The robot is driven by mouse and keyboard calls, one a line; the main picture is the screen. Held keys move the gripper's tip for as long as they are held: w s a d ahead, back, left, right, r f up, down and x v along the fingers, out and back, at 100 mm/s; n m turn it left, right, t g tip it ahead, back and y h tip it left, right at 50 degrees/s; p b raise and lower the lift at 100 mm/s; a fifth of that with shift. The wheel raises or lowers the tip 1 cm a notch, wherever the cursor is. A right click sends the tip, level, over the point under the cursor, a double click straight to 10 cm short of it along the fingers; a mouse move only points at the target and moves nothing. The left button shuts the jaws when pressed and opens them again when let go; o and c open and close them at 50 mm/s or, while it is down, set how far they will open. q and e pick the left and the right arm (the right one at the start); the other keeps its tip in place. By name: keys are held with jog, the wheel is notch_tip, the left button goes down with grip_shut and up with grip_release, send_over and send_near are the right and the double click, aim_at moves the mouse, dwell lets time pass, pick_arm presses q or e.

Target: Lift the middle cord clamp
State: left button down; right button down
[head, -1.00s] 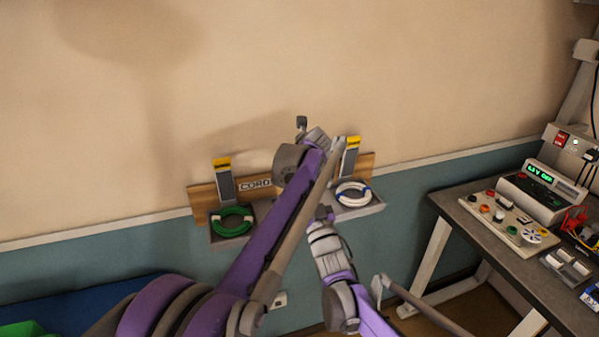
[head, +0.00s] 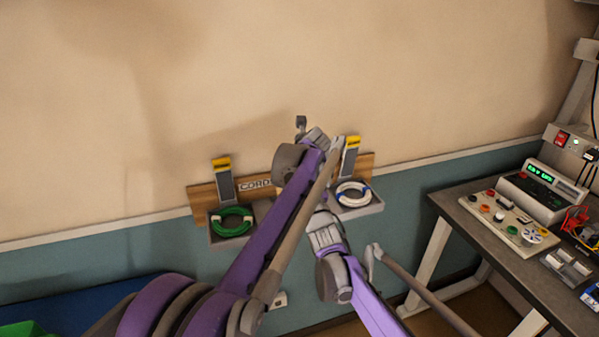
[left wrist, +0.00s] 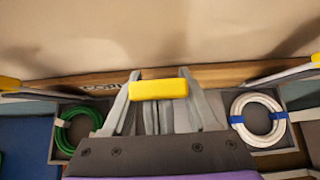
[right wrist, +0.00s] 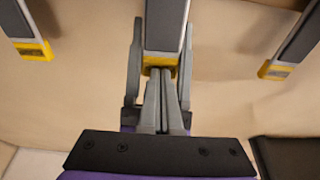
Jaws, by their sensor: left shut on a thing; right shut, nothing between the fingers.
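The middle cord clamp shows its yellow end (left wrist: 158,90) in the left wrist view. My left gripper (left wrist: 159,77) is shut on it, one finger at each side. In the right wrist view the clamp's grey strip (right wrist: 165,25) hangs above its yellow end, with grey fingers on both sides. My right gripper (right wrist: 161,72) is shut and empty, its tips right at the yellow end; I cannot tell whether they touch. In the head view my left arm hides the middle clamp and both gripper tips.
The left clamp (head: 224,180) and right clamp (head: 350,158) stand on the wooden board (head: 203,200). Below them, trays hold a green cord coil (head: 231,222) and a white coil (head: 352,194). A workbench (head: 500,246) with instruments stands at the right. The wall above is clear.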

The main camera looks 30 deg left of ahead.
pick_arm(q)
jog(key=shift+c, duration=2.2)
grip_release()
jog(key=shift+s+d+f, duration=0.1)
jog(key=shift+d+f, duration=0.05)
jog(key=shift+o, duration=1.4)
